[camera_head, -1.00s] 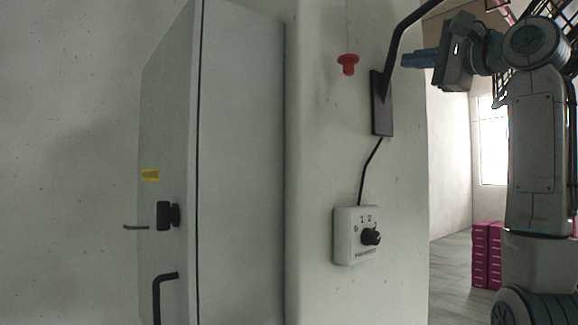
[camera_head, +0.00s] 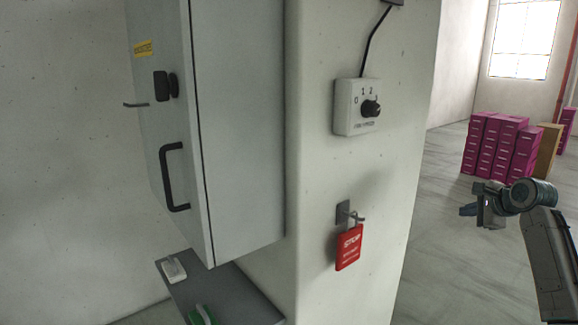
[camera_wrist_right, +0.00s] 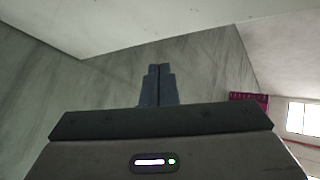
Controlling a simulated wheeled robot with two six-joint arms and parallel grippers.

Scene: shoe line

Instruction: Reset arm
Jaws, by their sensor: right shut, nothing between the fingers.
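My right gripper (camera_head: 468,209) is at the right of the head view, below the pink boxes in the picture, with its fingers pointing left. Its fingers (camera_wrist_right: 158,86) lie together in the right wrist view, shut with nothing between them. It is apart from the wall pillar and touches nothing that I can see. My left gripper does not show in either view.
A grey cabinet (camera_head: 240,130) with a black handle (camera_head: 166,176) hangs at the left. The pillar bears a dial box (camera_head: 357,106) and a red STOP tag (camera_head: 349,247) on a hook. A grey shelf (camera_head: 245,298) is below. Pink boxes (camera_head: 496,143) stand behind on open floor.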

